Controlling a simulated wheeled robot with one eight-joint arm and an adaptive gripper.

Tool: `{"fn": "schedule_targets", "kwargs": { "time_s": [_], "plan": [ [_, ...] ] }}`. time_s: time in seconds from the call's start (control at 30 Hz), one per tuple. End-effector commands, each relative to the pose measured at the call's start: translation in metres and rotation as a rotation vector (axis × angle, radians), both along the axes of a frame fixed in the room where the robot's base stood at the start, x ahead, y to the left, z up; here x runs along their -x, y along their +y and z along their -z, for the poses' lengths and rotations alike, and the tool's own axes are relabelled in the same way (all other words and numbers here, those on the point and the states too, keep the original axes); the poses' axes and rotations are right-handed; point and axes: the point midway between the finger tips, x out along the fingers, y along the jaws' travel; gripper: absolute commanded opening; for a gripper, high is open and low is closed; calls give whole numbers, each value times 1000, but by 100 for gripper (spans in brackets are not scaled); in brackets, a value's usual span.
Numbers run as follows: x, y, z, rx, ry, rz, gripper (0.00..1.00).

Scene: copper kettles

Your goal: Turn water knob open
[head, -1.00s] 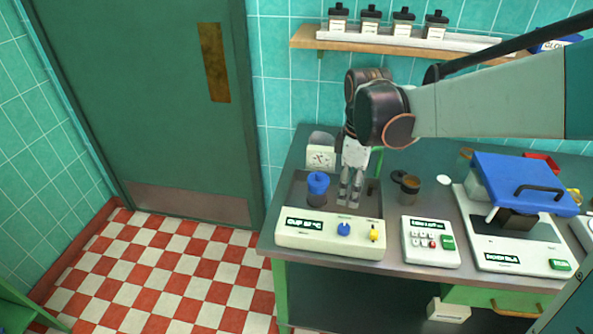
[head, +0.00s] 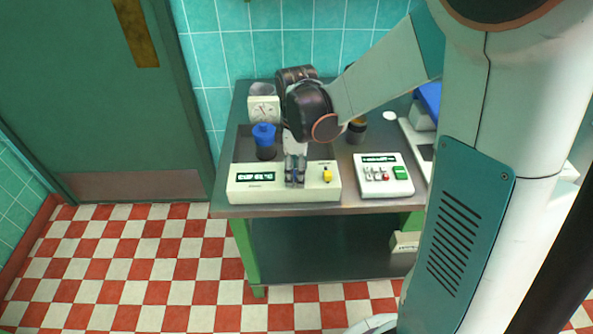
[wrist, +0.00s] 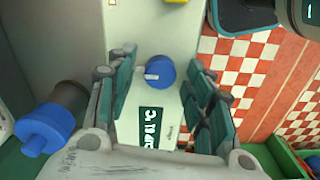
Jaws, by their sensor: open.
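A cream control unit (head: 262,196) with a dark display stands at the front left of the bench. Its round blue knob (wrist: 159,71) with a white mark shows in the wrist view, between my spread fingers. In the head view the blue knob is hidden behind my fingers. A yellow knob (head: 327,175) sits to its right on the same panel. My gripper (head: 295,182) is open, pointing down over the panel front. In the wrist view my gripper (wrist: 162,95) has one finger pair on each side of the blue knob. I cannot tell whether they touch it.
A blue-lidded jar (head: 265,140) stands on the unit behind the panel, left of my gripper; it also shows in the wrist view (wrist: 45,130). A dial scale (head: 263,106) is behind it. The checkered floor in front is clear.

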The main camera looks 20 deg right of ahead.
Motion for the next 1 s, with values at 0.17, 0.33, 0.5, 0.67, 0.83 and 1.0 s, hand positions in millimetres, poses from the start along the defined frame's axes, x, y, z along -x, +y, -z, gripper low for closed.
{"fn": "schedule_targets", "kwargs": {
  "time_s": [0.17,0.33,0.5,0.67,0.83,1.0],
  "plan": [
    [0,0,1,0,0,0,48],
    [0,0,0,0,0,0,30],
    [0,0,0,0,0,0,3],
    [0,0,0,0,0,3,3],
    [0,0,0,0,0,35,3],
    [0,0,0,0,0,118,3]
  ]
}}
